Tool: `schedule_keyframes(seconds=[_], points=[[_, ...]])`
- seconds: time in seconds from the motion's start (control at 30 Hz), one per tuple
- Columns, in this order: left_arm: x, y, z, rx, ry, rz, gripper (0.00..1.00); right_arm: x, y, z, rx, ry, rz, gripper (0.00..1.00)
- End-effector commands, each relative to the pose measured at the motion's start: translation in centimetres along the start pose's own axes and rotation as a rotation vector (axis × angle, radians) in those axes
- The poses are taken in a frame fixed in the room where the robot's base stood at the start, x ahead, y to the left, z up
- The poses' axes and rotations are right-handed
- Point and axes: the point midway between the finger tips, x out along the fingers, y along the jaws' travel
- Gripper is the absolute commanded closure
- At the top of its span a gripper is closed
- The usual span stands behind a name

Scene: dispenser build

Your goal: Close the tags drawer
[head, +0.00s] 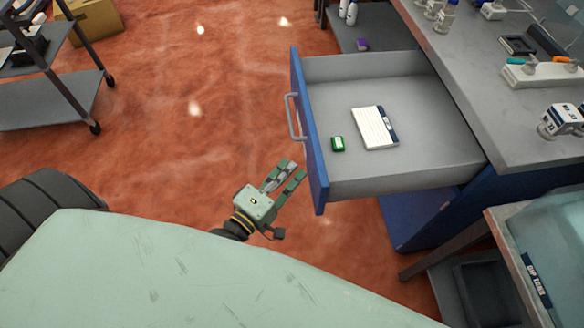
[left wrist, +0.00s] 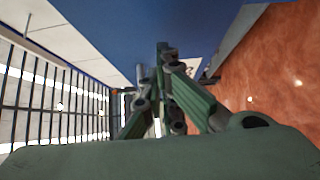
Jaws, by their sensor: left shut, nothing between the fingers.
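The drawer (head: 420,105) is pulled out of the bench in the head view. It has a blue front (head: 310,150) with a grey handle (head: 293,117). A white notepad-like item (head: 374,127) and a small green box (head: 337,144) lie inside it. My left gripper (head: 288,172) is beside the near end of the blue front, outside the drawer, and is shut and empty. In the left wrist view its green fingers (left wrist: 165,95) are close together below a blue surface (left wrist: 165,35); contact cannot be told. My right gripper is not in view.
The grey bench top (head: 470,100) holds bottles and lab items. A clear bin (head: 545,250) stands at the lower right. A wheeled cart (head: 60,95) and a cardboard box (head: 95,18) are at the far left. The red floor left of the drawer is clear.

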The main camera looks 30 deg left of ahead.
Motion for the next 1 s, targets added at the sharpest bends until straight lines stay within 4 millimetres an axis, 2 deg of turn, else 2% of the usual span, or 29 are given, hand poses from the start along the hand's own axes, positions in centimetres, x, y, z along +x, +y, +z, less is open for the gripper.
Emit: schedule_keyframes(seconds=[0.67, 0.83, 1.0], points=[[1.1, 0.1, 1.2, -0.002, 0.001, 0.002, 1.0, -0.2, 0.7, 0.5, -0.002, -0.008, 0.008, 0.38], [2.8, 0.1, 2.8, -0.004, 0.001, 0.004, 1.0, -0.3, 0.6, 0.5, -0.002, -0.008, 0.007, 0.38], [5.3, 0.1, 5.4, -0.004, 0.0, 0.004, 1.0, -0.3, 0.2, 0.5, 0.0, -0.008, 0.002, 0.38]])
